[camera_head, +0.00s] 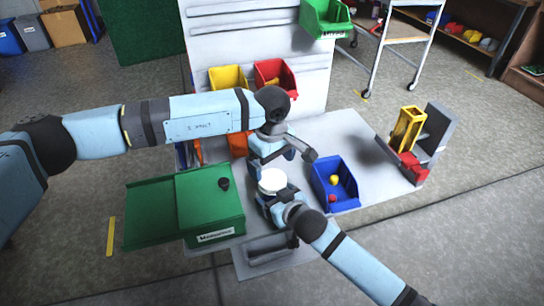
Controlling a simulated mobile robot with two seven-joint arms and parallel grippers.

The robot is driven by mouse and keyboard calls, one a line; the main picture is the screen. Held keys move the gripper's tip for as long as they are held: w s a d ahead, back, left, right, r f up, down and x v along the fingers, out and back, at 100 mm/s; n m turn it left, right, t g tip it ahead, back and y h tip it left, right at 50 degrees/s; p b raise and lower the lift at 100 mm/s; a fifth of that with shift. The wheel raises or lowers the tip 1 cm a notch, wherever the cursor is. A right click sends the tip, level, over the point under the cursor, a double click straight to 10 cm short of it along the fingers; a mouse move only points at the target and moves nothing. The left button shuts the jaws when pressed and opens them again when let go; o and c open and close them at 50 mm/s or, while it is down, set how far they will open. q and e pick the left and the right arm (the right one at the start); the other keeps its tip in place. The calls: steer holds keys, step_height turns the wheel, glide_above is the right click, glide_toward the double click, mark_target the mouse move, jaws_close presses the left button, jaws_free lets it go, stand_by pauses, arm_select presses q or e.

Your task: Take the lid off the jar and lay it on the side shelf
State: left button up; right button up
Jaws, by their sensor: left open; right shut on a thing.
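The jar's round white lid (271,181) shows near the middle of the head view, above the front of the light grey table. The jar body below it is mostly hidden by my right gripper (268,196), which comes in from the lower right and is shut on the jar. My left gripper (266,163) is open, just behind and above the lid in the picture. Whether its fingers touch the lid cannot be told. I cannot tell for certain which surface is the side shelf.
A blue bin (335,185) with small yellow and red items is close on the right. A yellow part (407,129) stands on a grey and red fixture at far right. Table (365,160) between them is clear.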

mark_target(272, 179)
arm_select(q)
steer(key=shift+f, duration=2.6)
steer(key=c, duration=0.9)
steer(key=n, duration=0.3)
steer(key=shift+n, duration=0.3)
steer(key=shift+c, duration=0.2)
